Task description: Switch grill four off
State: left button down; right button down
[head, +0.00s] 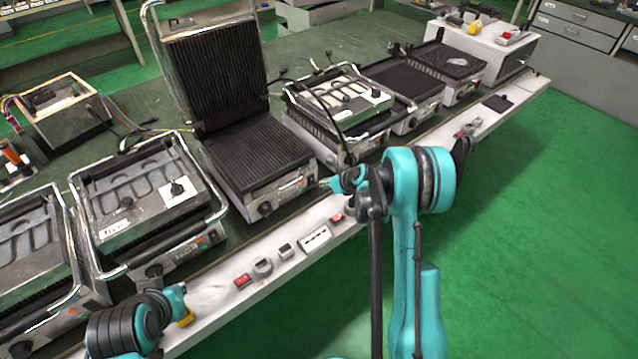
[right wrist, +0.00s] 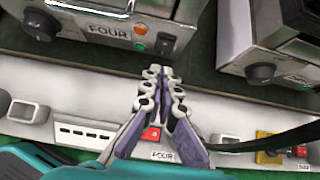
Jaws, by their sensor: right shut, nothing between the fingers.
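Grill four (head: 255,150) appears to be the open ribbed grill in the middle of the head view, its lid raised. Its front panel (right wrist: 125,38), marked FOUR, shows in the right wrist view with a black knob, a green light and an orange light. A red switch (right wrist: 152,134) sits on the white ledge above a FOUR label (right wrist: 162,155). My right gripper (right wrist: 160,72) is shut and empty, its fingers passing over the ledge beside this switch and partly covering it. Contact cannot be told. My left gripper (head: 174,302) is low left in the head view, its fingers hidden.
The white ledge (head: 215,295) carries other switches, including a red one (head: 242,281), and a socket strip (head: 316,237). Closed grills (head: 150,195) stand to the left, others (head: 340,100) to the right. Black cables cross the ledge. Green floor in front is clear.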

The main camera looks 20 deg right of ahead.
jog(key=w+p+v, duration=0.1)
jog(key=p+v, duration=0.1)
jog(key=v, duration=0.5)
jog(key=shift+r, duration=0.4)
jog(key=shift+d, duration=0.1)
jog(key=s+a+r+n+g+h, duration=0.1)
jog(key=s+a+r+n, duration=0.3)
jog(key=s+r+n, duration=0.35)
jog(key=s+a+r+n, duration=0.4)
jog(key=s+r+n, duration=0.2)
jog(key=r+n, duration=0.15)
jog(key=s+a+r+n+h, duration=0.1)
jog(key=s+a+n+h, duration=0.1)
jog(key=s+n, duration=1.4)
jog(key=shift+s+r+n, duration=0.25)
jog(key=shift+s+n, duration=0.15)
jog(key=shift+s, duration=0.15)
